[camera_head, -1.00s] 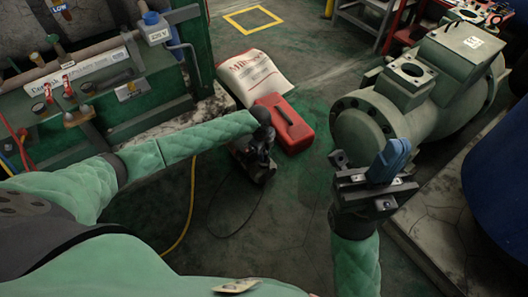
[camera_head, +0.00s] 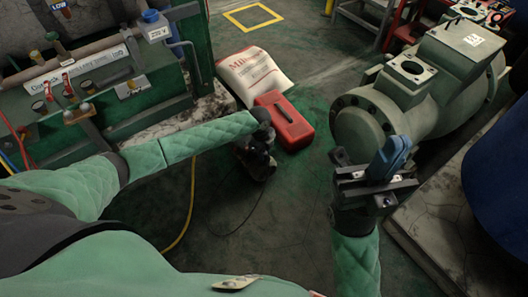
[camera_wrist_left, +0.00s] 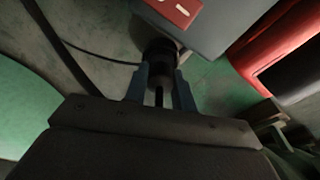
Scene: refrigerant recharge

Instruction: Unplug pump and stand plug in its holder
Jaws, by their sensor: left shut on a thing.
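My left gripper (camera_head: 261,150) is at the end of the arm reaching to the floor beside a red case. In the left wrist view, its two blue-grey fingers (camera_wrist_left: 160,90) are shut on a dark round plug (camera_wrist_left: 159,58). The plug is at the edge of a grey body with a red label (camera_wrist_left: 205,28), which looks like the pump; whether it is still seated cannot be told. In the head view the arm and gripper partly hide the pump (camera_head: 256,168). My right gripper (camera_head: 391,158) is raised, its blue fingers close together, nothing visible between them. I cannot make out the plug's holder.
A red case (camera_head: 284,122) and a white sack (camera_head: 252,75) lie just beyond the left gripper. A green compressor (camera_head: 415,105) stands at the right, a green panel rack (camera_head: 120,80) at the left. A yellow hose (camera_head: 187,215) crosses the floor.

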